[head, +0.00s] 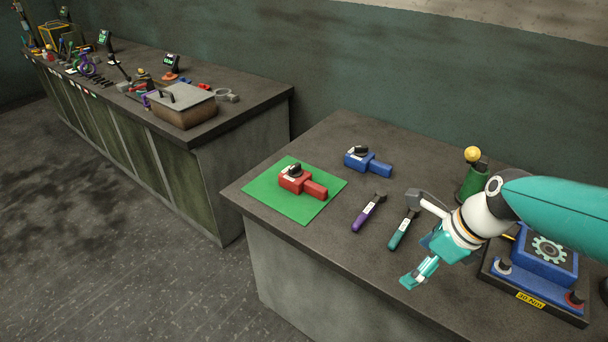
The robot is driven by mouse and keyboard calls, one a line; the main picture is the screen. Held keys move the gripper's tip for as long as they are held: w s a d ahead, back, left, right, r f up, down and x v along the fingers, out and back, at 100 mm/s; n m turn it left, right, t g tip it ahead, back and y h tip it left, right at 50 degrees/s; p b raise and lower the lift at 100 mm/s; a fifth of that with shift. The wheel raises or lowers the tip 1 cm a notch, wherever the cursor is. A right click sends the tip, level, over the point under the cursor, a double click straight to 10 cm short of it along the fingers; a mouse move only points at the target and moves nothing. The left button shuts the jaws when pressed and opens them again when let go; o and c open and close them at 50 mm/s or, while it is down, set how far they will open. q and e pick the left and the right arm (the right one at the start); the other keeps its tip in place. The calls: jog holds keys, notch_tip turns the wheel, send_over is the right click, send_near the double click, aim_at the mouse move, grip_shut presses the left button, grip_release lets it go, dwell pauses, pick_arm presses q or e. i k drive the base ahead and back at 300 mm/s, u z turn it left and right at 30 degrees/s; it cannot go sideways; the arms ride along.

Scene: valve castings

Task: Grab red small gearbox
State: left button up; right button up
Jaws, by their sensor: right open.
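The red small gearbox (296,182) lies on a green mat (264,196) at the left of the near bench. It has a black knob on top, a white label and a stub pointing to the lower right. My right gripper (412,281) is open and empty, pointing down over the front part of the bench. It is to the right of the red gearbox and nearer to me, well apart from it. My left gripper is not in view.
A similar blue gearbox (372,163) lies behind the mat. A purple-handled tool (367,214) and a teal-handled tool (401,231) lie between mat and gripper. A blue device (545,267) and a green, yellow-topped object (472,186) stand right. A cluttered bench (238,113) stands behind left.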

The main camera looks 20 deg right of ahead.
aim_at(304, 182)
jog(key=i, duration=1.35)
jog(key=u, duration=0.05)
